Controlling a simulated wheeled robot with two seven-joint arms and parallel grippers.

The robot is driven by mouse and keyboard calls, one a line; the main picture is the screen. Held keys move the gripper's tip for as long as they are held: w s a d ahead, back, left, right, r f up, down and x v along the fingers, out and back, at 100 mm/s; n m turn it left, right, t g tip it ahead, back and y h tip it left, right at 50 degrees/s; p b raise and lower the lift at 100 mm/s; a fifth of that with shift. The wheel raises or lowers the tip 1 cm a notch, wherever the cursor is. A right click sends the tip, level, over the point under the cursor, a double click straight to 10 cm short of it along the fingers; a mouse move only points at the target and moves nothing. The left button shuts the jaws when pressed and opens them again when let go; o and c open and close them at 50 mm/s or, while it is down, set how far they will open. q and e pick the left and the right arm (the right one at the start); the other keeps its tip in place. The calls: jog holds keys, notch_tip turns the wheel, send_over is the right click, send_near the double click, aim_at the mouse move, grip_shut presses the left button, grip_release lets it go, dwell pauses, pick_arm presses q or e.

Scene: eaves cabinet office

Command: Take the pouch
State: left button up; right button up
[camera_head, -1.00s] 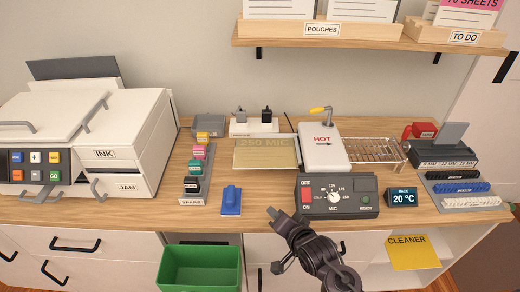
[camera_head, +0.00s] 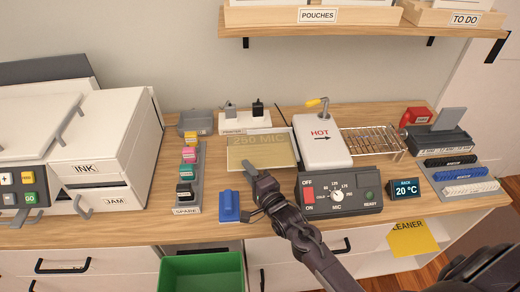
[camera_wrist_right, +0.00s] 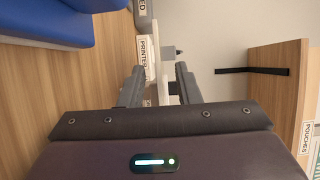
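A tray marked POUCHES (camera_head: 352,16) stands on the wall shelf at the top. White sheets stand in it, cut off by the picture's upper edge. A flat, see-through yellowish sheet marked 250 MIC (camera_head: 262,150) lies on the counter left of the white HOT unit; I cannot tell whether it is a pouch. My right gripper (camera_head: 262,187) is above the counter's front part, between the blue block and the dial box. In the wrist view, its two fingers (camera_wrist_right: 158,86) stand apart with nothing between them.
The white HOT unit (camera_head: 321,141) has a wire rack behind it on the right. The dial box (camera_head: 340,194) and the blue block (camera_head: 229,206) are close to my right gripper. A printer (camera_head: 70,150) fills the left, and a green bin (camera_head: 200,272) stands below.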

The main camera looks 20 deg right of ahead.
jog(key=w, duration=0.1)
jog(key=w+a, duration=0.1)
jog(key=shift+w, duration=0.7)
jog(key=shift+w+f, duration=0.1)
jog(key=shift+w, duration=0.05)
grip_shut()
pick_arm(q)
jog(key=shift+w+d+r, duration=0.2)
jog(key=shift+w+r, duration=0.05)
jog(key=shift+w, duration=0.5)
